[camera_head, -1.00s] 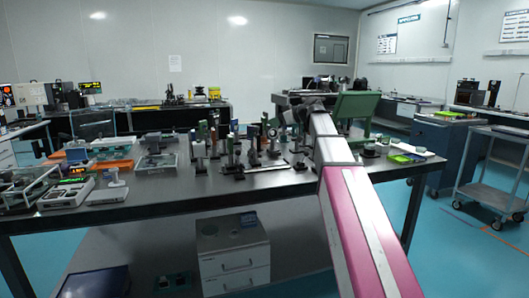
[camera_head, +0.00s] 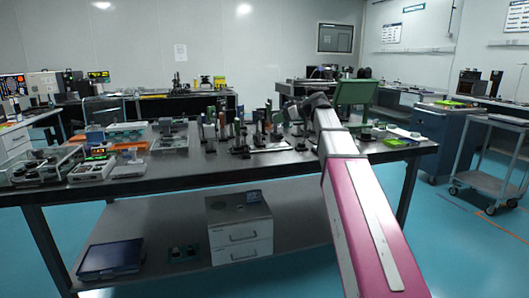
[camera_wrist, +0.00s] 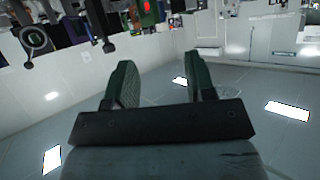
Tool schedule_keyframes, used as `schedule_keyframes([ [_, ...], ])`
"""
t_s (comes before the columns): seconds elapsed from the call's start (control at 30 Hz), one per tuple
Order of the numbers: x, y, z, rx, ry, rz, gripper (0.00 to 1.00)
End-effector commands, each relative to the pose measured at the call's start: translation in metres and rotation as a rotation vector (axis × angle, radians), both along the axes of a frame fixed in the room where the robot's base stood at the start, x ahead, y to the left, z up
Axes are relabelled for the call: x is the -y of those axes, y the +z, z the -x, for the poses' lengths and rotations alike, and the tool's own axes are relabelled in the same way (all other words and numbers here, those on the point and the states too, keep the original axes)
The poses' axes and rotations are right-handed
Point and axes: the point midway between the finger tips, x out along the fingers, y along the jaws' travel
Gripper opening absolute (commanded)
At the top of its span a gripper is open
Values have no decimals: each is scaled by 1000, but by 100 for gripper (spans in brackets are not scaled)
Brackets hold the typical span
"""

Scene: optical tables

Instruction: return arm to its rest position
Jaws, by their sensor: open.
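My pink and white arm reaches from the lower right of the head view up over the optical table (camera_head: 290,170). Its far end is small and dark near the optical parts, and the fingers cannot be made out there. In the wrist view my gripper (camera_wrist: 160,85) shows two green-grey fingers spread apart with nothing between them. The wrist view looks upside down, with ceiling lamps (camera_wrist: 287,110) low in the picture and equipment along the top edge.
Several optical mounts (camera_head: 240,135) stand on the table's middle. A green panel (camera_head: 355,95) stands behind my arm. A drawer unit (camera_head: 238,228) sits on the lower shelf. A trolley (camera_head: 490,160) stands at right. Blue floor is clear in front.

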Motion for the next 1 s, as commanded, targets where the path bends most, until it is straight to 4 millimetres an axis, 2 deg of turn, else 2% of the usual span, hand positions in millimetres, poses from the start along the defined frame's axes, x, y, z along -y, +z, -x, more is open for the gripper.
schedule_keyframes([
  [0.27,5,-55,11,-112,-57,37,50],
  [0.47,13,-115,27,-235,-126,82,50],
  [0.77,36,-255,84,-522,-319,210,50],
  [1.0,59,-352,147,-725,-499,332,50],
])
